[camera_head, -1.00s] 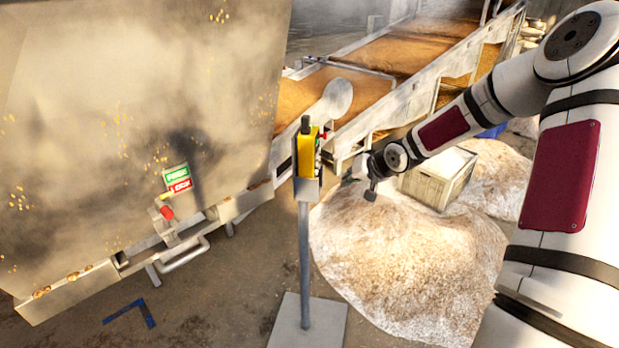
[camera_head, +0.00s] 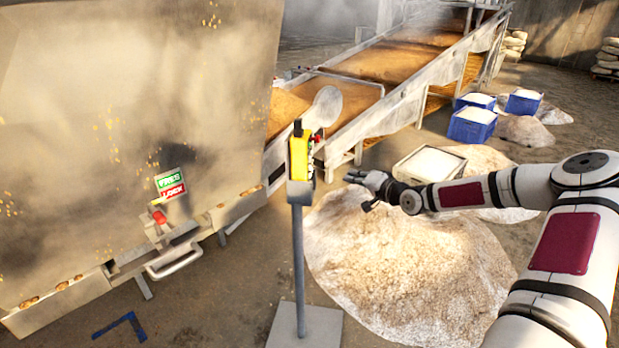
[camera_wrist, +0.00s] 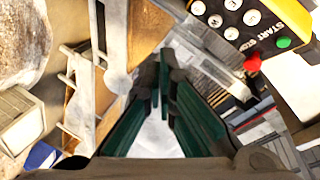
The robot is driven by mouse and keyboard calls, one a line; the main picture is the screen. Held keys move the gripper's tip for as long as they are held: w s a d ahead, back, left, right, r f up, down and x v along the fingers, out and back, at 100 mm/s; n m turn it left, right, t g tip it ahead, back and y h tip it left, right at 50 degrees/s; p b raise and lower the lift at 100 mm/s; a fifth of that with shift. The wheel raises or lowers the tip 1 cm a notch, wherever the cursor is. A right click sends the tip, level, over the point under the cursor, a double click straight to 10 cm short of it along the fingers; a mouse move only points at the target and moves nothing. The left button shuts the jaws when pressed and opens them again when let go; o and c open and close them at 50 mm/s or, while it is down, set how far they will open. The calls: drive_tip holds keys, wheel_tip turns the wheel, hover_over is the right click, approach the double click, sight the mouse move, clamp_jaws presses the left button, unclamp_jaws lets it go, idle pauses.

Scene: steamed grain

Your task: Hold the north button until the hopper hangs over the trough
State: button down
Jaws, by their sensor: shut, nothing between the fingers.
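The yellow control pendant (camera_head: 299,158) hangs upright on a grey post. In the wrist view the pendant (camera_wrist: 250,25) is at the upper right, with several white lettered buttons (camera_wrist: 215,21), a red and a green button and the word START; I cannot surely read which button is north. My gripper (camera_head: 352,177) is just right of the pendant, apart from it. Its fingers (camera_wrist: 165,62) are shut and empty. A large dusty metal hopper (camera_head: 110,130) fills the left side. A long inclined bed with orange grain, perhaps the trough (camera_head: 340,88), lies behind the pendant.
A pale grain heap (camera_head: 395,255) lies below my gripper, with a white-filled crate (camera_head: 425,165) behind it. Blue crates (camera_head: 472,124) stand farther back. The post's base plate (camera_head: 305,325) is on the floor. The hopper carries a FREE/LOCK sign (camera_head: 170,182) and a handle (camera_head: 174,263).

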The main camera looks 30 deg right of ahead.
sight(310, 176)
drive_tip(key=shift+a, duration=0.1)
drive_tip(key=w+a+b, duration=0.1)
drive_tip(key=w+a, duration=0.4)
drive_tip(key=a, duration=0.2)
drive_tip(key=shift+w, duration=0.15)
drive_tip(key=shift+w+a, duration=0.15)
idle(1.6)
drive_tip(key=shift+w+a, duration=0.1)
drive_tip(key=shift+a, duration=0.05)
